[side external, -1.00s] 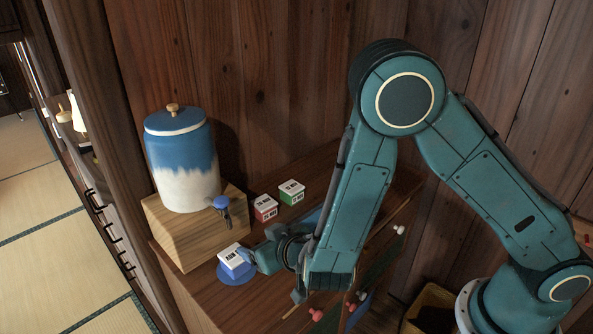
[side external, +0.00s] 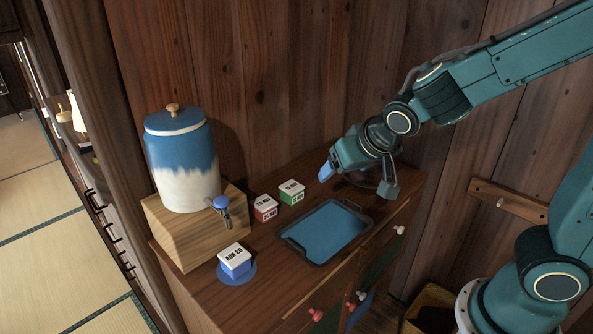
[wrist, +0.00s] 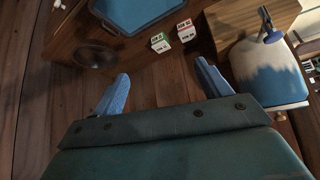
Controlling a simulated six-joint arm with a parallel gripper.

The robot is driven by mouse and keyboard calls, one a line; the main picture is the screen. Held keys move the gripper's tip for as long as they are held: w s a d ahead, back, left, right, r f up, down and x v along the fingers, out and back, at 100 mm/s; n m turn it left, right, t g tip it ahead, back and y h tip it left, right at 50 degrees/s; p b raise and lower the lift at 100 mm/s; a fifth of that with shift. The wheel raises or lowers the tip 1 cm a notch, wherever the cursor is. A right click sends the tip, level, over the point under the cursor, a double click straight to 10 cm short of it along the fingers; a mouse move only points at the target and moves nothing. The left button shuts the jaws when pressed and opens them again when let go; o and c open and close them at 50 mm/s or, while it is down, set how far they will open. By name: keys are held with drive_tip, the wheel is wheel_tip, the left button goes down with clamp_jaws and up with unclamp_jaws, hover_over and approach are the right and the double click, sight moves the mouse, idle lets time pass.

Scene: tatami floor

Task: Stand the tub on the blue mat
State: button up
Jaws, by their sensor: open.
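A small tub with a white lid and blue sides (side external: 235,262) stands upright on the round blue mat (side external: 240,280) at the front left of the cabinet top in the side view. Bare mat shows to the tub's right and in front of it. My gripper (side external: 356,184) is open and empty, well away to the right and behind, above the far right part of the cabinet top. In the wrist view my gripper (wrist: 158,88) shows its two blue fingers spread with nothing between them. The blue tub and mat are not seen there.
A red tub (side external: 265,209) and a green tub (side external: 291,193) stand behind a dark-rimmed blue tray (side external: 325,232). A blue-and-white dispenser (side external: 183,165) with a tap stands on a wooden block (side external: 190,235) at the left. Knobs (side external: 317,314) stick out from the cabinet front.

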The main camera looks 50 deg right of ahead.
drive_tip(key=s+d+r+n+y, duration=0.1)
drive_tip(key=s+r+n, duration=0.1)
drive_tip(key=s, duration=0.6)
drive_tip(key=s+r+n+g+y, duration=0.1)
drive_tip(key=s+r+n, duration=0.1)
drive_tip(key=s+r, duration=0.3)
drive_tip(key=s, duration=0.4)
drive_tip(key=shift+s+d, duration=0.3)
drive_tip(key=shift+d, duration=0.1)
